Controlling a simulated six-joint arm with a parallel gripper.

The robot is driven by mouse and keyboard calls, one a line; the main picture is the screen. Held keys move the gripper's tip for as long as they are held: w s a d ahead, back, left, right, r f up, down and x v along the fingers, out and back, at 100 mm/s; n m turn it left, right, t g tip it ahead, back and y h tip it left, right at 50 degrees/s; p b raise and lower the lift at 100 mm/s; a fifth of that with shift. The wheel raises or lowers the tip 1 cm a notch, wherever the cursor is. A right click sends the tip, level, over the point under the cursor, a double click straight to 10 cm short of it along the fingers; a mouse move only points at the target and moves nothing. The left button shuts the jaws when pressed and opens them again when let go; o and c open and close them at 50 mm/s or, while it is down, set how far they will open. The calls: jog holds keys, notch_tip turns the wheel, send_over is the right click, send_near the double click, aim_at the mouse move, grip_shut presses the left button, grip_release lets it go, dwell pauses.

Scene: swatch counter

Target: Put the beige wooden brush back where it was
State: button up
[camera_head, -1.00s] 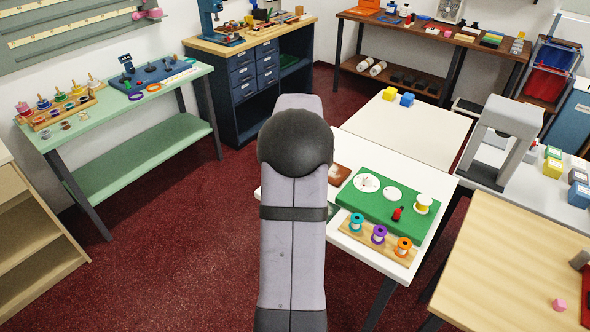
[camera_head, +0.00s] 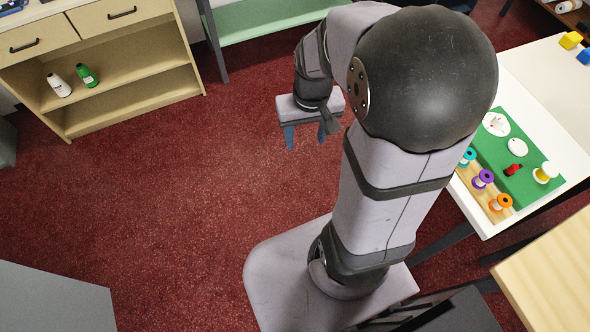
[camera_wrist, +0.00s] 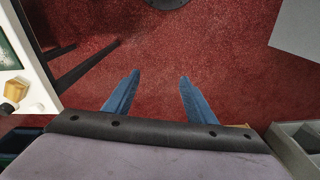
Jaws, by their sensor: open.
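I see no beige wooden brush in either current view. My gripper (camera_head: 306,136) hangs over the red floor, left of the white table. In the wrist view its two blue fingers (camera_wrist: 160,78) are spread apart with nothing between them, only the floor beyond. The white table (camera_head: 533,68) carries a green mat (camera_head: 527,186) with white discs, a small red item and a yellow-and-white spool. My arm hides part of the table's left side.
Teal, purple and orange spools stand at the green mat's near edge. A beige shelf unit (camera_head: 120,67) stands at upper left with a white bottle (camera_head: 59,85) and a green bottle (camera_head: 87,75). A grey surface (camera_head: 52,300) is at lower left. The floor between is clear.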

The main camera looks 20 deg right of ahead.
jog(key=s+a+f+n+g, duration=0.1)
jog(key=s+a+n, duration=0.1)
jog(key=s+a, duration=0.4)
jog(key=shift+s+f, duration=0.25)
jog(key=shift+s, duration=0.3)
